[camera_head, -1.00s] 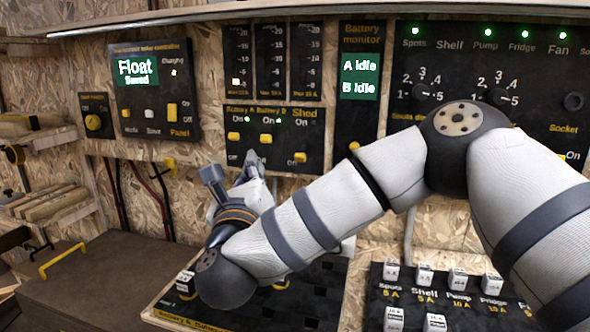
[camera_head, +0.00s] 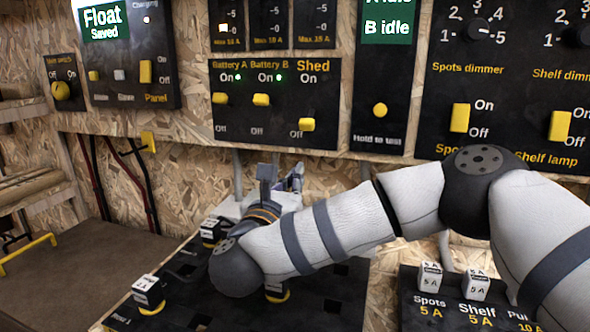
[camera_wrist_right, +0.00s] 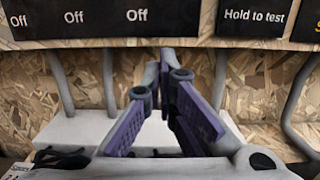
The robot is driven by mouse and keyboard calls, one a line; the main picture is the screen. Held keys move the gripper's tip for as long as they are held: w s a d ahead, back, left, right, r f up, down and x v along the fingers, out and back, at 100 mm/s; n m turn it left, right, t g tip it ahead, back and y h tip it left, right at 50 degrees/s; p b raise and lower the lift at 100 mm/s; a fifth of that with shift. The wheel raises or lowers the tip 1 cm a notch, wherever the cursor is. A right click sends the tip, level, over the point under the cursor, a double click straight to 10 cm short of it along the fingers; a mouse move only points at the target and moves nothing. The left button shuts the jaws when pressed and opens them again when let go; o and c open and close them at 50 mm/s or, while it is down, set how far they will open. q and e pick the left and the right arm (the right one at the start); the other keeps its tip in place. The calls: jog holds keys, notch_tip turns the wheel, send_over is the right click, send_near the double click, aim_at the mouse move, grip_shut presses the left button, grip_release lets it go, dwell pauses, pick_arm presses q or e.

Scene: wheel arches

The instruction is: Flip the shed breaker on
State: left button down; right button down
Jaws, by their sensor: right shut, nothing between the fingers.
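The black breaker panel (camera_head: 240,120) hangs on the wall in the head view, with yellow levers for Battery A, Battery B and Shed. The Shed breaker lever (camera_head: 306,125) sits low, beside its Off label, with no green light showing by it. The Battery A lever (camera_head: 220,98) and Battery B lever (camera_head: 260,100) sit higher, each with a green light. My right gripper (camera_head: 295,175) is below the panel's lower edge, apart from the Shed lever. In the right wrist view its fingers (camera_wrist_right: 164,75) are together and empty, below the Off labels. My left gripper is out of view.
A battery monitor panel (camera_head: 380,125) with a yellow hold-to-test button is to the right. Dimmer switches (camera_head: 459,118) stand farther right. A black fuse board (camera_head: 190,290) lies below my right arm. Grey conduits (camera_wrist_right: 60,85) run down the wood wall under the panel.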

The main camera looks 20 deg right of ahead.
aim_at(309, 119)
jog(key=x, duration=0.7)
jog(key=shift+w+d, duration=0.2)
jog(key=shift+d, duration=0.05)
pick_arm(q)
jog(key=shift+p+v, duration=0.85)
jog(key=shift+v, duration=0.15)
pick_arm(e)
jog(key=r, duration=0.1)
jog(key=s+a+r, duration=0.1)
jog(key=r, duration=0.1)
jog(key=shift+s+a+r, duration=0.15)
jog(key=shift+s+r, duration=0.15)
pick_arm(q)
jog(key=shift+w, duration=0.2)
